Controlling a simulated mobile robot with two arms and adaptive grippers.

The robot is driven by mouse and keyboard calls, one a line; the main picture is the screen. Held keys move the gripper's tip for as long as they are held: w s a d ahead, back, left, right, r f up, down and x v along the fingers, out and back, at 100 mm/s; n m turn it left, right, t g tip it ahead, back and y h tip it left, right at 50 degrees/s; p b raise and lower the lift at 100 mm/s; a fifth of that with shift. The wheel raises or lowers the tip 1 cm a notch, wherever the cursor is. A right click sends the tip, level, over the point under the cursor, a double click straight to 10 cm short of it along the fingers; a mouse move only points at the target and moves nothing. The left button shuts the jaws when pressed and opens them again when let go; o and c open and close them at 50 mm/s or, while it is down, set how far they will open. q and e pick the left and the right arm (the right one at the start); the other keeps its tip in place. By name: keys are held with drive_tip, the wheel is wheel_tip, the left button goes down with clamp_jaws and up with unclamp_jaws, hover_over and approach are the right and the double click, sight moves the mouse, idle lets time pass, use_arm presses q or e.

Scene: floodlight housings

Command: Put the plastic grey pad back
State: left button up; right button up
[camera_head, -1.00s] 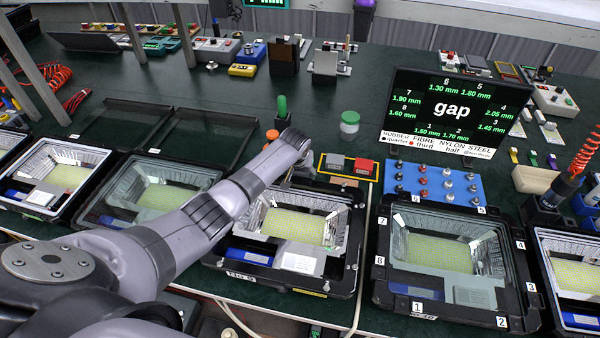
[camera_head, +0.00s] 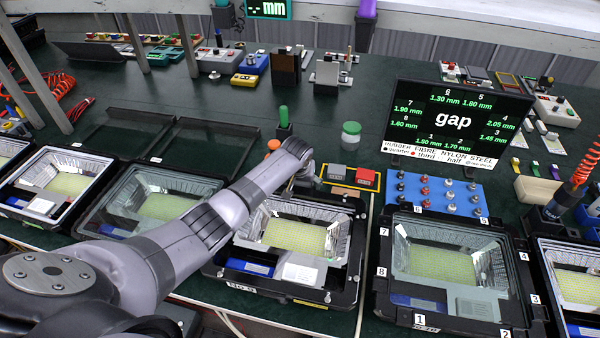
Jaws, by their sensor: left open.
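A grey pad (camera_head: 338,173) sits beside a red pad (camera_head: 367,178) in a small yellow-edged tray (camera_head: 351,188) behind the middle floodlight housing. My left arm comes in from the left, and its wrist bends down just left of this tray. My left gripper (camera_head: 303,184) is open and low by the tray's left side, mostly hidden behind the arm and the housing's back edge. I cannot tell whether it touches the grey pad. My right gripper is not in view.
Floodlight housings (camera_head: 345,290) line the table's front edge. A blue board with several knobs (camera_head: 437,192), a gap display (camera_head: 457,118), a green-lidded jar (camera_head: 351,136) and a green-handled tool (camera_head: 283,120) stand near the tray.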

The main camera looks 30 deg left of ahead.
use_arm(q)
drive_tip(key=v, duration=1.7)
drive_tip(key=shift+w+r+b, duration=0.2)
drive_tip(key=shift+r+b, duration=0.25)
